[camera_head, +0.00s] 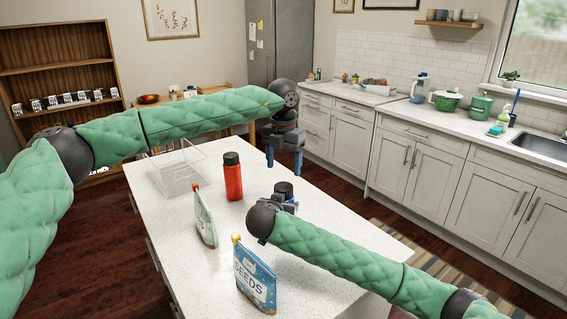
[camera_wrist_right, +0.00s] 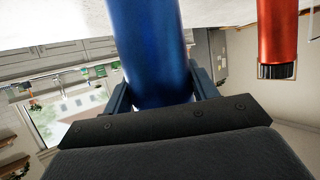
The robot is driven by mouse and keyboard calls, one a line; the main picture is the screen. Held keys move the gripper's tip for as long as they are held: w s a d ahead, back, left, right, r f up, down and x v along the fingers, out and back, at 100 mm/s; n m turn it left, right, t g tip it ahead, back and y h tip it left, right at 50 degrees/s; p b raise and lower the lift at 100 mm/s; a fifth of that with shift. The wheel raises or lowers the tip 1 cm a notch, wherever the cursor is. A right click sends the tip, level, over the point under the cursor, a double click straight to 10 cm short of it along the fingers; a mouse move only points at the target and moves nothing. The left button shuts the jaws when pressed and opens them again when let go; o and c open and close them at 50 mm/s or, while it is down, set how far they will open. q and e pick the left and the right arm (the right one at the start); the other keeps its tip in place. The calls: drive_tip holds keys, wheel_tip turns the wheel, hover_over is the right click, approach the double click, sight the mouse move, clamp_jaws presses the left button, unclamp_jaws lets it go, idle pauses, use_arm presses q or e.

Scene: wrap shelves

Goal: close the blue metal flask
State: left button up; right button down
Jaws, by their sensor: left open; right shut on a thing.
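My right gripper (camera_wrist_right: 160,95) is shut around the body of the blue metal flask (camera_wrist_right: 150,45), seen close up in the wrist view. In the head view the flask's dark top (camera_head: 284,188) shows above my right gripper (camera_head: 287,205); the wrist and arm hide most of the body. I cannot tell whether the dark top is a lid or an open mouth. My left gripper (camera_head: 284,168) is open, pointing down just above the flask's top, with nothing seen between its fingers.
A red flask with black cap (camera_head: 233,178) stands left of the blue one; it also shows in the wrist view (camera_wrist_right: 277,35). A clear box (camera_head: 178,173), a pale pouch (camera_head: 205,217) and a blue seeds pouch (camera_head: 255,275) stand on the white counter (camera_head: 185,270).

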sight(283, 186)
use_arm(q)
drive_tip(key=shift+f, duration=4)
drive_tip(key=shift+c, duration=0.4)
drive_tip(key=c, duration=0.9)
drive_tip(key=shift+a+m, duration=0.1)
drive_tip(key=shift+m, duration=1.6)
drive_tip(key=shift+c, duration=0.2)
drive_tip(key=o, duration=1.1)
drive_tip(key=shift+c, duration=0.2)
drive_tip(key=shift+r, duration=2.25)
drive_tip(key=shift+c, duration=0.2)
